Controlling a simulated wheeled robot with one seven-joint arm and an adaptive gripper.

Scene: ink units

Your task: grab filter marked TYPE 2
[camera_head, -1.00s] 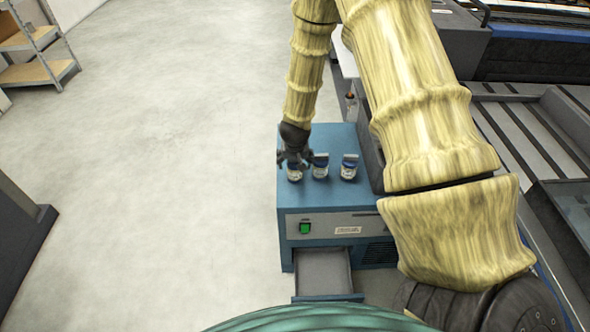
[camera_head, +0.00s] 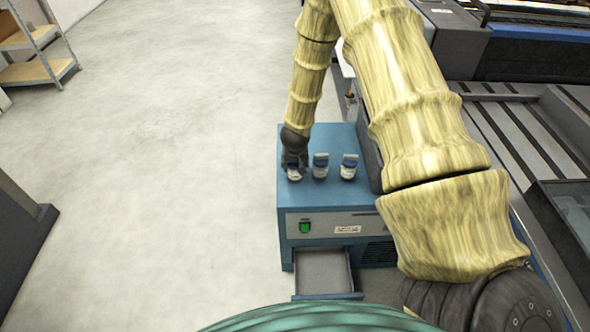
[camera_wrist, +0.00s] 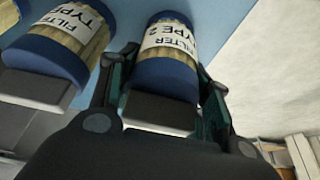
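The filter marked TYPE 2 (camera_wrist: 165,70) has a white label, a blue band and a grey end block. In the wrist view it sits between the two fingers of my gripper (camera_wrist: 165,92), with a finger close against each side. My gripper is shut on it. In the head view my gripper (camera_head: 294,166) is at the leftmost filter (camera_head: 294,175) on top of the blue cabinet (camera_head: 335,195), covering part of it.
Two more filters stand to the right on the cabinet, a middle one (camera_head: 320,166) and a right one (camera_head: 349,167). The cabinet's drawer (camera_head: 324,272) is open and looks empty. A large machine (camera_head: 530,130) stands at the right. The floor at left is clear.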

